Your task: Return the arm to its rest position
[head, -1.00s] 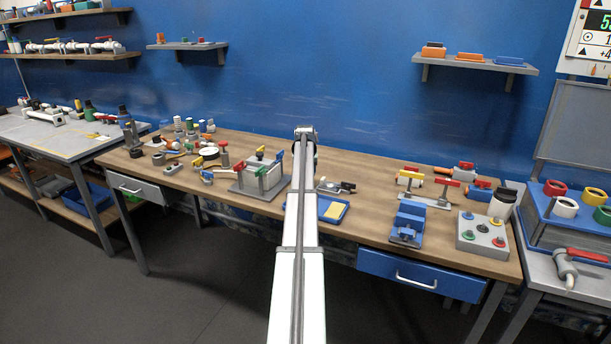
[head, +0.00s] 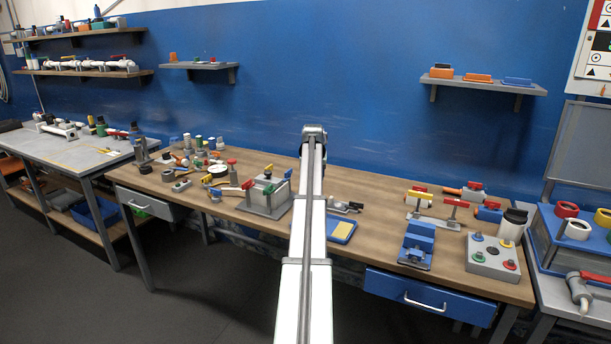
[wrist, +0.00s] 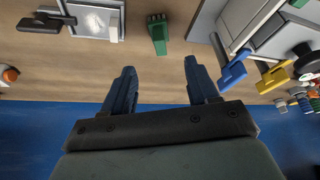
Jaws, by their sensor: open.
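My arm (head: 310,210) reaches forward over the wooden bench in the head view, and its own links hide my gripper there. In the wrist view my gripper (wrist: 160,68) is open, with two dark blue fingers well apart and nothing between them. A grey cell-like box (head: 268,196) stands on the bench left of my arm, with red, yellow and blue parts around its top. In the wrist view part of it shows at the upper right, with a blue clip (wrist: 233,74) and a yellow clip (wrist: 272,76). A small green block (wrist: 157,34) lies beyond the fingers, apart from them.
A blue tray (head: 341,231) lies just right of my arm. Farther right are a blue clamp-like device (head: 418,242), red-handled valves and a grey button box (head: 493,258). Bottles and small parts crowd the bench's left end. The blue wall (head: 380,120) rises behind.

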